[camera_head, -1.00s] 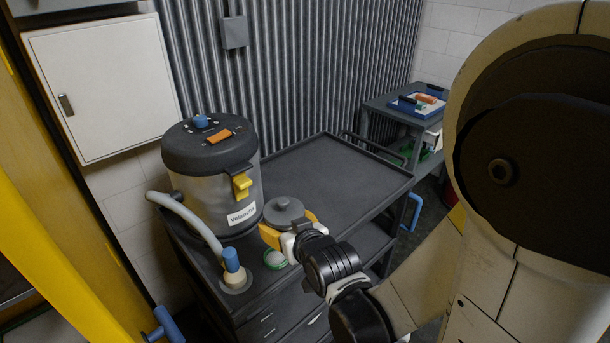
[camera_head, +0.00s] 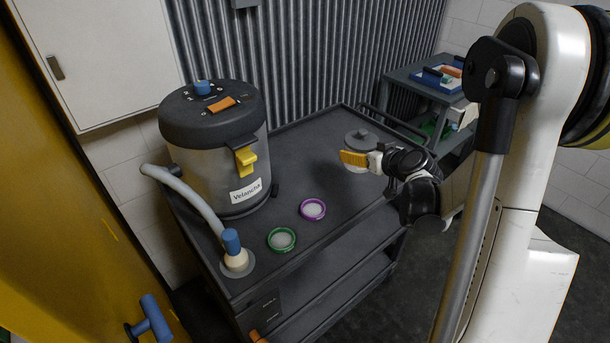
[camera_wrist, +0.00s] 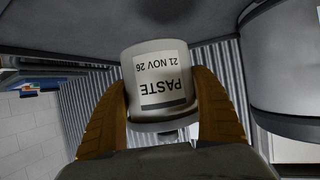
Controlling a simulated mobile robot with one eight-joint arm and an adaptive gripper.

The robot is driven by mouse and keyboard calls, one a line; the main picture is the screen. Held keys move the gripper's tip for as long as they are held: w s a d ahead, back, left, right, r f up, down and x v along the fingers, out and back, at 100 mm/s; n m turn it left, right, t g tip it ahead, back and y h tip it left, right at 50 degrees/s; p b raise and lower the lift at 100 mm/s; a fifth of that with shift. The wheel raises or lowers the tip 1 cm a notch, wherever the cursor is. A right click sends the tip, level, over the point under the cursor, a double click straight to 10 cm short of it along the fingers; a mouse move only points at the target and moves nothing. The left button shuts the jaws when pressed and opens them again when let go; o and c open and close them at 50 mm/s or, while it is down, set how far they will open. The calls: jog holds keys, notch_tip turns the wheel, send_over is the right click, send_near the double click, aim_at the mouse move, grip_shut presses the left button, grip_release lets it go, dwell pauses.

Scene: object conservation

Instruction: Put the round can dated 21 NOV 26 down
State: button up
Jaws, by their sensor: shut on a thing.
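My gripper (camera_head: 356,160) is shut on the round can (camera_wrist: 160,55), one orange finger on each side. The can is pale, with a label reading PASTE and 21 NOV 26, upside down in the wrist view. In the head view its grey knobbed lid (camera_head: 361,139) faces up, so the can looks upright. It is over the right part of the dark trolley top (camera_head: 310,145). I cannot tell how large the gap beneath it is. A green ring (camera_head: 282,239) and a purple ring (camera_head: 313,209) with pale centres lie on the trolley's front part.
A large metal pot (camera_head: 217,160) labelled Velancha stands on the trolley's left, with a grey hose (camera_head: 190,195) running to a blue-topped fitting (camera_head: 233,250). The trolley's middle and back are clear. A side table (camera_head: 425,85) with a tray stands at the back right.

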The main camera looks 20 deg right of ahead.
jog(key=d, duration=0.1)
jog(key=w+d, duration=0.1)
jog(key=shift+d, duration=0.3)
jog(key=b+x, duration=0.1)
jog(key=x, duration=0.3)
jog(key=b+x, duration=0.2)
jog(key=x, duration=0.3)
jog(key=f+b+x, duration=0.1)
jog(key=x, duration=0.3)
jog(key=shift+s+a+f+b, duration=0.15)
jog(key=shift+a+b, duration=0.1)
jog(key=shift+b, duration=0.15)
notch_tip(320, 180, down, 4)
jog(key=shift+b, duration=1.1)
jog(key=o, duration=1.5)
jog(key=shift+c, duration=0.2)
